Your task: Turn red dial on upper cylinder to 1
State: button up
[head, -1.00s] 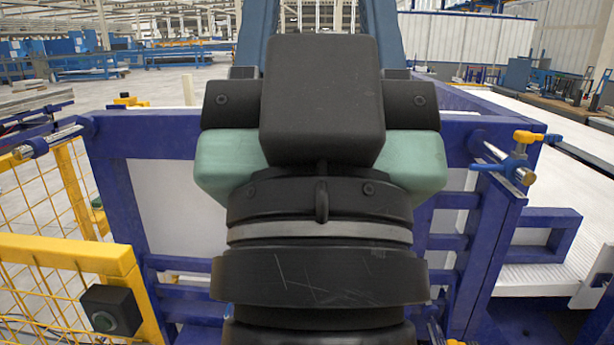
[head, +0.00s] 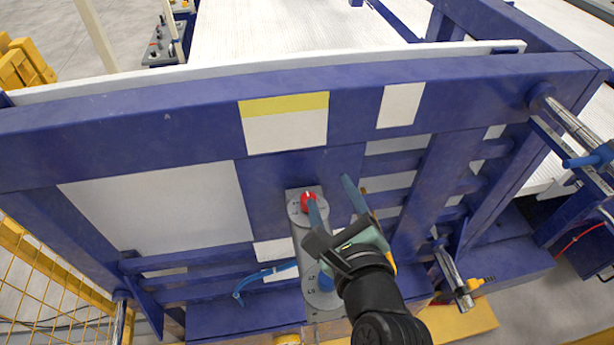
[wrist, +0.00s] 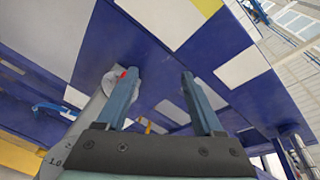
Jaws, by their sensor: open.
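The red dial (head: 307,196) sits on the upper grey cylinder (head: 294,212), on a grey plate fixed to the blue frame. My gripper (head: 331,190) is open and empty, its two blue-grey fingers pointing at the frame. In the head view the left fingertip overlaps the dial's lower right edge; the right fingertip is well to its right. I cannot tell whether the left finger touches it. In the wrist view the dial (wrist: 122,74) shows as a red sliver left of the left finger, mostly hidden, so it is outside the finger gap (wrist: 160,74). The dial's setting is unreadable.
A lower cylinder (head: 318,297) with a blue part is partly hidden behind my gripper. A blue curved handle (head: 240,288) projects to its left. Blue beams (head: 440,190) stand to the right, and a yellow mesh fence (head: 30,285) is at the left.

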jog(key=s+f+m, duration=0.1)
jog(key=m, duration=0.1)
jog(key=s+f+m+g+p, duration=0.1)
jog(key=f+m, duration=0.1)
jog(key=s+f+m+y, duration=0.1)
jog(key=s+f, duration=0.1)
jog(key=shift+m+g+p, duration=0.3)
jog(key=shift+m+g, duration=0.1)
jog(key=p+x, duration=0.1)
jog(key=x, duration=1.2)
jog(key=shift+a+p, duration=0.1)
jog(key=shift+p, duration=0.2)
grip_shut()
